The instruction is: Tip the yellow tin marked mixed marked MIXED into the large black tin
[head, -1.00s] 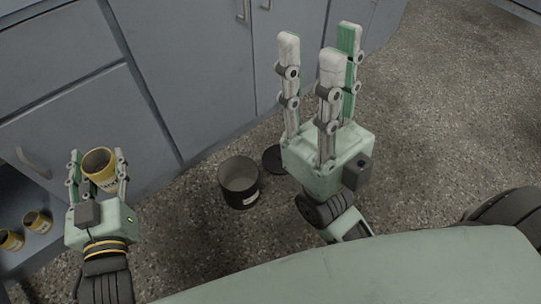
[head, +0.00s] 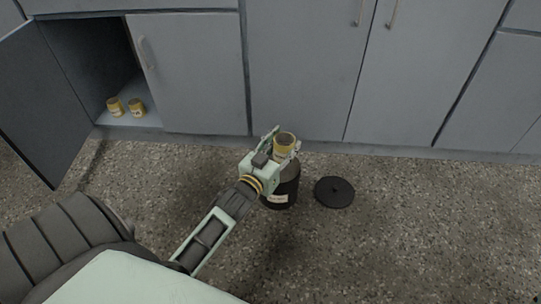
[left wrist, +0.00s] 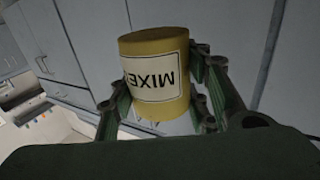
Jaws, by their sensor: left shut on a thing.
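The yellow tin marked MIXED (head: 285,141) is held in my left gripper (head: 278,148), which is shut on it. In the left wrist view the tin (left wrist: 155,100) sits between the fingers, its white label upside down in the picture. In the head view the yellow tin is above the back part of the large black tin (head: 282,190), which stands upright on the floor. My left gripper and the yellow tin hide most of the black tin's mouth. The yellow tin looks nearly upright. My right gripper is not in view.
A round black lid (head: 334,191) lies on the floor right of the black tin. Two more yellow tins, one on the left (head: 115,107) and one on the right (head: 137,107), stand in the open cabinet. Closed grey cabinet doors (head: 310,70) run behind. Floor to the right is clear.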

